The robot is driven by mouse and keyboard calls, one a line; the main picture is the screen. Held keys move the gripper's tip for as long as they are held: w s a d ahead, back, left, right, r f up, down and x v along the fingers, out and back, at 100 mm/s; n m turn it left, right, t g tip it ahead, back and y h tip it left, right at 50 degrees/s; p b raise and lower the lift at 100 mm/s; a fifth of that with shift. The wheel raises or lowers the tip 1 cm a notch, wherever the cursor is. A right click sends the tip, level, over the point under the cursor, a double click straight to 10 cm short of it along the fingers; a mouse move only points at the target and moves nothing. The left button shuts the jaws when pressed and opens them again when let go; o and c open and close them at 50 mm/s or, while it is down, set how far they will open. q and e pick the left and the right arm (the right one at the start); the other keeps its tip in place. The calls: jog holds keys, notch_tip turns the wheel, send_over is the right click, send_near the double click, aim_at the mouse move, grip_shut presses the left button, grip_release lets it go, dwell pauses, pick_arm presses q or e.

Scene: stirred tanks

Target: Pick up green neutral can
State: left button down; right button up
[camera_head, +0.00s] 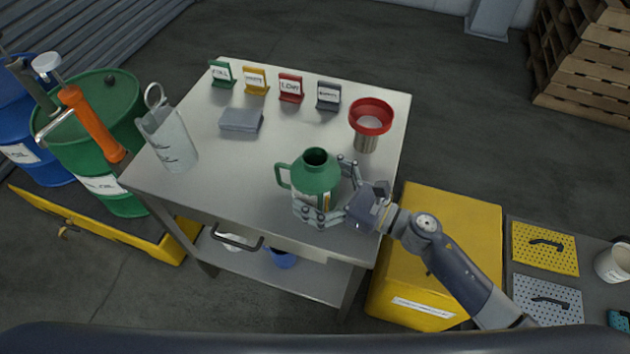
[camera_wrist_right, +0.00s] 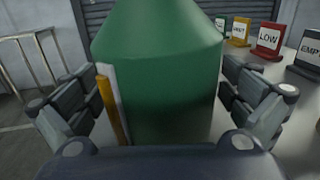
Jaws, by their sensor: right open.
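The green can (camera_head: 316,172) stands upright on the metal table, with its handle on the left side in the head view. It fills the middle of the right wrist view (camera_wrist_right: 160,75), where a white and yellow label edge shows on its left. My right gripper (camera_head: 333,190) is open around the can, one finger on each side. In the right wrist view (camera_wrist_right: 165,110) gaps show between the fingers and the can's body. My left gripper is not in view.
On the table (camera_head: 240,180) stand several small sign stands, including a red LOW sign (camera_head: 290,88), a grey block (camera_head: 241,120), a red funnel (camera_head: 371,117) on a metal cylinder, and a clear jug (camera_head: 168,140). A yellow cabinet (camera_head: 450,230) stands to the right.

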jog(key=c, duration=1.6)
jog(key=shift+r, duration=0.15)
jog(key=shift+c, duration=0.5)
